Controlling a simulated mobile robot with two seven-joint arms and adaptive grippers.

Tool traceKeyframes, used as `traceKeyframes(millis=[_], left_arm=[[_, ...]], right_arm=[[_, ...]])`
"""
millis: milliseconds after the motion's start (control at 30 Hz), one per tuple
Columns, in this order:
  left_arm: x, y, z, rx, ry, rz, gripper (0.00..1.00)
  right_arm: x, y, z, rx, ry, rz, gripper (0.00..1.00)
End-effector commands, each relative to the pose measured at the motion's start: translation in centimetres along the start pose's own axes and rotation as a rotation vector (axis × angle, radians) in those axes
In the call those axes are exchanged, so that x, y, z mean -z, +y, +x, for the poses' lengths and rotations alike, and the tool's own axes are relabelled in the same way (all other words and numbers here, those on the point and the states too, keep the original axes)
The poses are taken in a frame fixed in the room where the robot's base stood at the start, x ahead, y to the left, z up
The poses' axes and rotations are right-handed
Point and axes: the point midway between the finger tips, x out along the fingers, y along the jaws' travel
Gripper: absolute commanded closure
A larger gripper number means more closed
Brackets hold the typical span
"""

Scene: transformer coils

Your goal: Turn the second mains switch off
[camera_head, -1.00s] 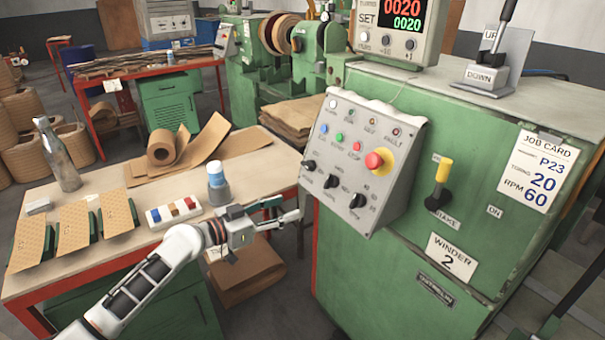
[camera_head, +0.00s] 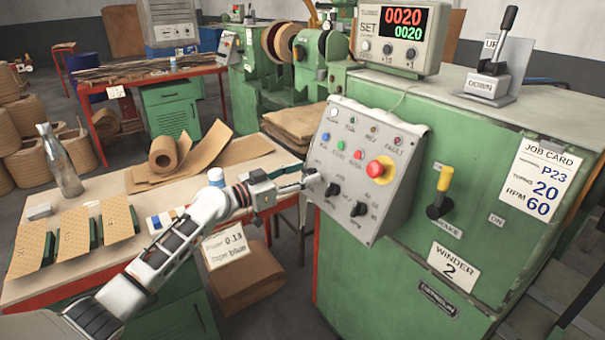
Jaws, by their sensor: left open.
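The sloped grey control panel (camera_head: 367,165) stands on the front of the green machine labelled WINDER 2 (camera_head: 455,262). Black rotary switches sit in a row along its lower part. The middle one (camera_head: 333,189) and the right one (camera_head: 359,209) show. The small labels are too fine to read, so I cannot tell which is the mains switch. My left gripper (camera_head: 311,180) is open, its fingertips at the panel's left edge over the leftmost switch. Whether they touch it I cannot tell. My right gripper is not in view.
A red emergency button (camera_head: 380,170) and small coloured buttons sit above the switches. A yellow-handled brake lever (camera_head: 442,190) is to the right.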

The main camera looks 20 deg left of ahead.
Motion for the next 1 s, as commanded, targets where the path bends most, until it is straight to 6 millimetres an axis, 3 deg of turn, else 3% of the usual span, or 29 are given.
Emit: traceKeyframes(millis=[233, 400, 767, 1000], left_arm=[[0.0, 0.0, 0.1, 0.000, 0.000, 0.000, 0.54], [0.0, 0.0, 0.1, 0.000, 0.000, 0.000, 0.93], [0.1, 0.1, 0.1, 0.011, 0.001, -0.030, 0.93], [0.5, 0.1, 0.1, 0.060, 0.002, -0.148, 0.93]], right_arm=[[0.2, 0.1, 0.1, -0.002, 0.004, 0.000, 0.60], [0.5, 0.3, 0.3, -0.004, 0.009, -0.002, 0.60], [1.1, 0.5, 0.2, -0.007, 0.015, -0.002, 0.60], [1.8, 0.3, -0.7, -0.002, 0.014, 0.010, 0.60]])
